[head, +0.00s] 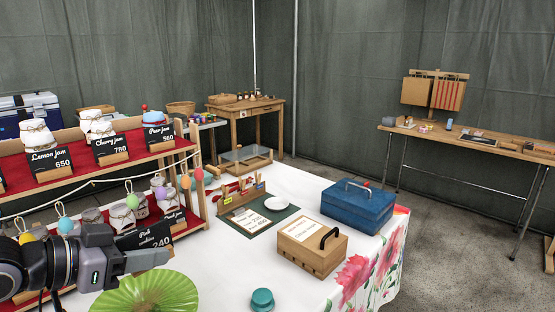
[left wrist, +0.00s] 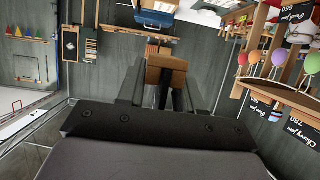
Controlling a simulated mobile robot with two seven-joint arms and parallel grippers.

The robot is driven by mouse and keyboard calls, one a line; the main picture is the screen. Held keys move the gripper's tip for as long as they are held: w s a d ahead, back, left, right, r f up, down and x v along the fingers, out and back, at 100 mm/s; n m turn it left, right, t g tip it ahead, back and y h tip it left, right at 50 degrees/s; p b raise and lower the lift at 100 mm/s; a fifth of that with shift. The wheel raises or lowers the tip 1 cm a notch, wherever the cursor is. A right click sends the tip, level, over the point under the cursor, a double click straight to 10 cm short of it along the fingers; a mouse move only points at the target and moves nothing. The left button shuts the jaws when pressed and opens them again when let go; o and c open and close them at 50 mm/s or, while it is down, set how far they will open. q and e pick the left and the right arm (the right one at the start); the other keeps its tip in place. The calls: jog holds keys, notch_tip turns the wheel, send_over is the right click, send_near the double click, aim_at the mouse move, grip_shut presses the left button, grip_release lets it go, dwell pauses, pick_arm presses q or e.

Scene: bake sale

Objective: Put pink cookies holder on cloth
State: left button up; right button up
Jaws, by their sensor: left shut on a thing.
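The pink cookies holder (head: 152,239) is a dark sign with white lettering and 240, at the lower left in the head view. My left gripper (head: 143,260) is shut on it, in front of the jam shelf. In the left wrist view a wooden block (left wrist: 166,63), seemingly its base, shows between the fingers (left wrist: 165,92). A dark green cloth or mat (head: 281,212) lies on the white-covered table, with small cards and a white plate on it. My right gripper is not in view.
The jam shelf (head: 188,148) with jars, price signs and hanging coloured eggs stands at the left. A green pleated round item (head: 150,293) lies below the gripper. A wooden box (head: 309,262), blue toolbox (head: 356,210) and teal lid (head: 262,300) occupy the table's right and front.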

pick_arm(q)
jog(key=s+d+f+n+t+y+p, duration=0.1)
jog(key=s+f+n+t+y+p, duration=0.2)
jog(key=s+f+n+y+p, duration=0.2)
jog(key=n+y+p, duration=0.1)
jog(key=n+y, duration=0.2)
jog(key=shift+s+f+y, duration=0.3)
jog(key=shift+s+y, duration=0.1)
jog(key=shift+d, duration=0.1)
